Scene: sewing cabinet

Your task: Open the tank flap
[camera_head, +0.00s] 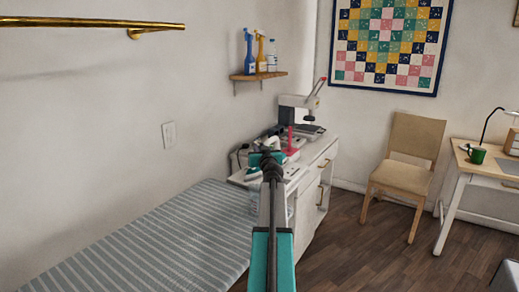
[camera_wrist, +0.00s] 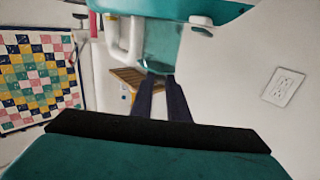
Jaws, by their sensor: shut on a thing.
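The steam iron (camera_head: 254,173), white and teal, is on the white cabinet in the head view, partly hidden by my arm. In the wrist view, a teal body with white tubes (camera_wrist: 135,40) fills the top. A teal, see-through piece, which looks like the tank flap (camera_wrist: 160,45), hangs between the tubes and the wall. My gripper (camera_wrist: 160,77) has its two dark fingers close together at the lower edge of this piece, shut on it. The exact contact is small and dim. In the head view my gripper (camera_head: 268,153) is over the cabinet beside the iron.
A striped ironing surface (camera_head: 150,240) lies left of my arm. A sewing machine (camera_head: 304,114) and a red item (camera_head: 290,140) stand on the cabinet (camera_head: 305,205) behind my gripper. A shelf with bottles (camera_head: 258,76) is on the wall above. Open floor lies right.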

